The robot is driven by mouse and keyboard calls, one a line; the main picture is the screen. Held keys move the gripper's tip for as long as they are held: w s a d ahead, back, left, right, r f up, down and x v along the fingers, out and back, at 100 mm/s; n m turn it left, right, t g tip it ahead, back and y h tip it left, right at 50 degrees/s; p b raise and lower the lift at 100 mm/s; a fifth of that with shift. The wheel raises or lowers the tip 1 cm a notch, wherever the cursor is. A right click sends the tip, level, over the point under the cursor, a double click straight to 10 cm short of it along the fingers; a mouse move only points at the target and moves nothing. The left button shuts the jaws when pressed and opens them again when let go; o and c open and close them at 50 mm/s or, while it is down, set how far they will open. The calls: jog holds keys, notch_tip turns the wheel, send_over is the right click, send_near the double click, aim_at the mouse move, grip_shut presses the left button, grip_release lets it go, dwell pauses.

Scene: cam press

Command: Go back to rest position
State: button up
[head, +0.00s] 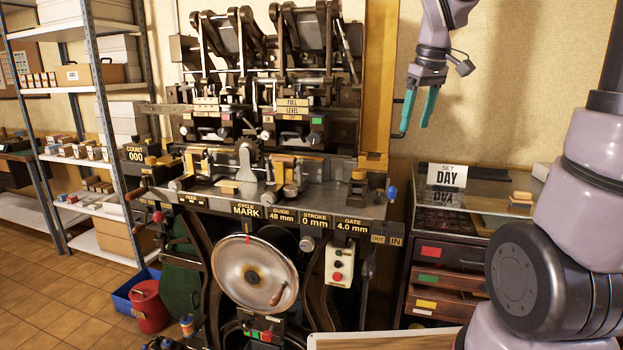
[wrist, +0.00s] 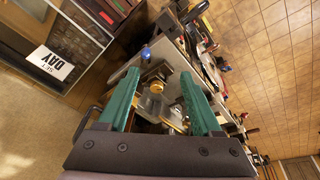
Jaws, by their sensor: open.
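My gripper (head: 417,109) hangs at the upper right in the head view, its two green fingers pointing down. It is open and empty, in front of the wall and above the right end of the cam press (head: 250,205). In the wrist view, my gripper (wrist: 160,95) shows its green fingers spread apart, with part of the press bed (wrist: 172,60) beyond and between them. The fingers touch nothing that I can see.
A white card reading "DAY" (head: 447,175) stands on the drawer cabinet (head: 430,252) at right. The press has a large handwheel (head: 236,262) in front. Metal shelving (head: 110,110) stands left. A red bin (head: 150,308) sits on the tiled floor. Air around my gripper looks clear.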

jog(key=s+r+m+t+y, duration=0.1)
jog(key=s+m+t, duration=0.3)
jog(key=s+m, duration=0.5)
jog(key=s+r, duration=0.1)
jog(key=s, duration=0.6)
jog(key=shift+s+r, duration=0.25)
jog(key=shift+r, duration=0.1)
